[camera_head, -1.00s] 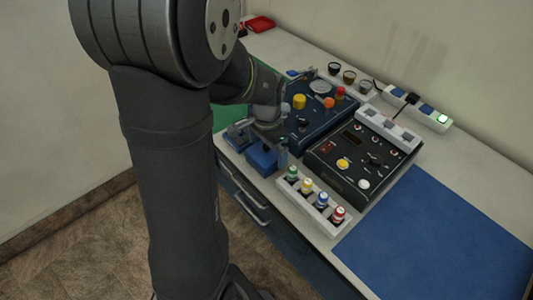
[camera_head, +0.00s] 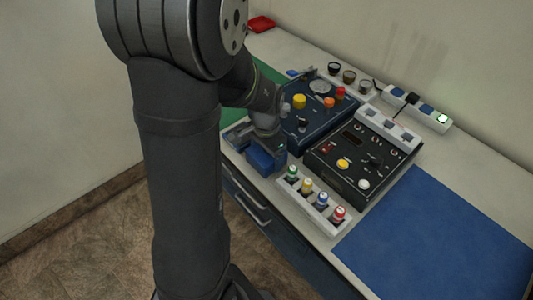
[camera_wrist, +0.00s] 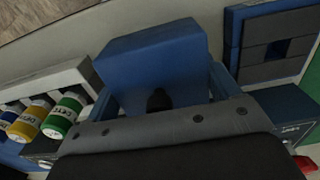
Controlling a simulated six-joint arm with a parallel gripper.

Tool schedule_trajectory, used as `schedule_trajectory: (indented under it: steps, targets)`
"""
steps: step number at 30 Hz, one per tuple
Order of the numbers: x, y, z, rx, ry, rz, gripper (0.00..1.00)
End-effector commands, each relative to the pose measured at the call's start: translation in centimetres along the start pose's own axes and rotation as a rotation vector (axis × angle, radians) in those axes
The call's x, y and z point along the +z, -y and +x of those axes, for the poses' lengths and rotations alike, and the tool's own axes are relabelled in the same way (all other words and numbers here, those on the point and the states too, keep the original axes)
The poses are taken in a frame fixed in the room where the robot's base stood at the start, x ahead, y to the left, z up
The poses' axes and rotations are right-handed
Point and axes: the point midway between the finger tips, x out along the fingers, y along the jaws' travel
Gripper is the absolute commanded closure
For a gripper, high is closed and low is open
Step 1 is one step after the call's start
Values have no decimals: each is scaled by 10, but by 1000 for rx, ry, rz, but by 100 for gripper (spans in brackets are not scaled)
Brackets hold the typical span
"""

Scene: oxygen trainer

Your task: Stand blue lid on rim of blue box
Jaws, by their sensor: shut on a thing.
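My gripper (camera_head: 266,138) is low over the left front of the bench. It is shut on a blue block-like piece with a dark knob, which I take as the blue lid (camera_wrist: 150,58). In the head view the lid (camera_head: 263,158) shows just below my gripper, near the bench's front edge. The blue box (camera_wrist: 232,45), a blue frame with grey inserts, lies beside the lid at upper right in the wrist view. In the head view it is mostly hidden behind my arm. I cannot tell whether lid and box touch.
A white rack (camera_head: 315,199) of several colour-capped bottles stands close by on the right. A dark blue panel (camera_head: 318,118) and a black panel (camera_head: 362,158) with knobs lie behind. A blue mat (camera_head: 440,240) at right is clear.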

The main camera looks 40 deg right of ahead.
Motion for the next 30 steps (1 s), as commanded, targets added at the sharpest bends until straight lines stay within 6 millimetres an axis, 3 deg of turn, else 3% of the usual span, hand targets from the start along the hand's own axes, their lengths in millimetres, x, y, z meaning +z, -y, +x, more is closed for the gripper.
schedule_trajectory:
  steps: [5, 12, 17, 20, 27, 30]
  targets:
    - [-1, 1, -24, -3, -5, 0, 42]
    - [-1, 1, -72, -4, -5, 0, 42]
    - [-2, 6, -93, -2, -3, -2, 42]
    - [-3, 28, -101, -1, -2, -6, 42]
    - [-2, 97, -111, 0, -1, -6, 42]
    - [0, 114, -113, -1, -2, -3, 42]
